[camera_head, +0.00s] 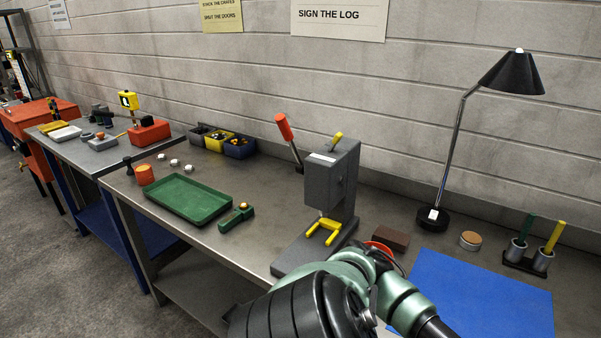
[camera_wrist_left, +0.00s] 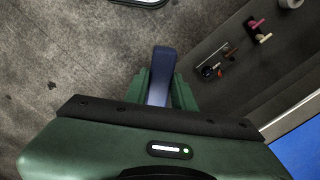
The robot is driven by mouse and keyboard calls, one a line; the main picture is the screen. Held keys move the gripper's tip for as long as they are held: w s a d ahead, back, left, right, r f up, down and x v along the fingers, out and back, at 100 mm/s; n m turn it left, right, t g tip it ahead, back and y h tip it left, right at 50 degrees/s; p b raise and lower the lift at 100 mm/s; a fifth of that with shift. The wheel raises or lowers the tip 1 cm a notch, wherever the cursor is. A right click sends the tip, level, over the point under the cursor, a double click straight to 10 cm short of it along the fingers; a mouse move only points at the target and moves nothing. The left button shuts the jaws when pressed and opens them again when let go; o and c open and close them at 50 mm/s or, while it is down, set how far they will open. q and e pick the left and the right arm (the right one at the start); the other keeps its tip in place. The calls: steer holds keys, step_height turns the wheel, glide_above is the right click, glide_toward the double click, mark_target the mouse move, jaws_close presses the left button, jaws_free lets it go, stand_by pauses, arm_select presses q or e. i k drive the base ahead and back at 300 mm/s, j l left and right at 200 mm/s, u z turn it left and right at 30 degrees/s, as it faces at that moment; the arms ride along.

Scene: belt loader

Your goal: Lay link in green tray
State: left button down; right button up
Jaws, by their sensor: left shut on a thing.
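The green tray (camera_head: 188,199) lies flat on the left part of the metal bench in the head view, and its inside looks empty. In the left wrist view my left gripper (camera_wrist_left: 161,88) has its green fingers shut on a dark blue, bar-shaped link (camera_wrist_left: 161,70). The link sticks out past the fingertips, with grey floor behind it. The tray does not show in the wrist view. The left fingers and the link do not show in the head view. My right gripper is in neither view.
A grey press (camera_head: 334,182) with a red-knobbed lever stands right of the tray. A small green block (camera_head: 237,217) sits beside the tray's right end, an orange cylinder (camera_head: 144,174) at its left. A blue mat (camera_head: 478,292) and black lamp (camera_head: 433,219) are at the right.

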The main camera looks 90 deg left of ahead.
mark_target(182, 197)
steer(key=k+u, duration=0.35)
steer(key=k+j+u, duration=0.15)
steer(key=u, duration=0.2)
steer(key=k+j+u, duration=0.1)
steer(key=j+u, duration=0.65)
steer(key=j, duration=0.2)
steer(key=j+u, duration=0.35)
steer(key=j, duration=0.15)
